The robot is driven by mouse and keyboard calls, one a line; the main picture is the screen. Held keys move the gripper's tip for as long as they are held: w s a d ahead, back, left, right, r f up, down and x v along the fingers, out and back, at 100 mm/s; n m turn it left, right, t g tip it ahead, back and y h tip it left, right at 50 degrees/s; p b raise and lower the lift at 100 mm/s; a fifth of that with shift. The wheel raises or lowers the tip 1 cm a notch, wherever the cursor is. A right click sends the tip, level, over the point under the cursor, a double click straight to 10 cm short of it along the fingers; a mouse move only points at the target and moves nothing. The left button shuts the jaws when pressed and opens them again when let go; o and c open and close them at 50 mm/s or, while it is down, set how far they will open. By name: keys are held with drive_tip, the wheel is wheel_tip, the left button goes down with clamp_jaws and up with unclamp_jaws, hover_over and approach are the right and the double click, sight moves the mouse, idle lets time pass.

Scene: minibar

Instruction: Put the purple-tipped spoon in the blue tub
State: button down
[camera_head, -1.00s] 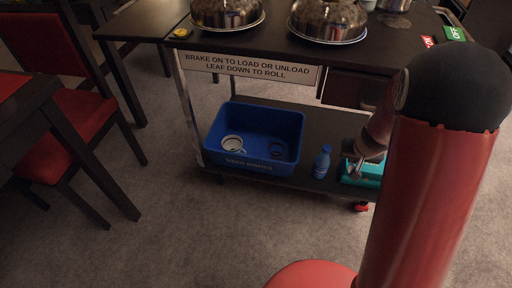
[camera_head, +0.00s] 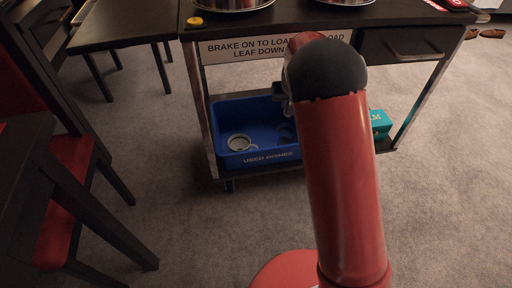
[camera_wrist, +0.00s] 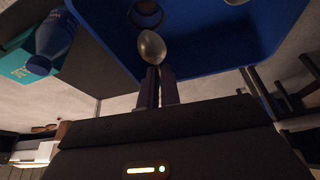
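My gripper (camera_wrist: 158,90) is shut on the spoon (camera_wrist: 152,47) in the wrist view. The spoon's silver bowl sticks out beyond the fingertips; its handle is mostly hidden, and I cannot make out a purple tip clearly. The blue tub (camera_head: 262,158), labelled for used dishes, stands on the trolley's lower shelf. It also fills the upper middle of the wrist view (camera_wrist: 205,55), beyond the spoon. In the head view my gripper (camera_head: 280,92) is at the tub's back right, partly hidden by my arm; its exact height over the tub is unclear.
A pale round dish (camera_head: 239,143) lies in the tub, with a darker round item (camera_head: 285,132) beside it. A teal box (camera_head: 380,122) stands right on the shelf; a blue bottle (camera_wrist: 53,40) shows in the wrist view. The trolley top (camera_head: 300,20) overhangs the shelf. Chairs stand left.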

drive_tip(key=n+b, duration=0.1)
drive_tip(key=b, duration=0.2)
hover_over(259, 134)
drive_tip(key=s, duration=0.1)
drive_tip(key=f, duration=0.1)
wheel_tip(259, 134, down, 20)
drive_tip(key=b, duration=0.3)
drive_tip(key=shift+s+d+r, duration=0.1)
drive_tip(key=shift+d+r, duration=0.05)
drive_tip(key=shift+r, duration=0.1)
drive_tip(key=shift+y, duration=0.3)
drive_tip(key=c, duration=2)
unclamp_jaws()
drive_tip(key=shift+b, duration=0.3)
drive_tip(key=shift+c, duration=0.2)
drive_tip(key=o, duration=0.4)
drive_tip(key=shift+o, duration=0.2)
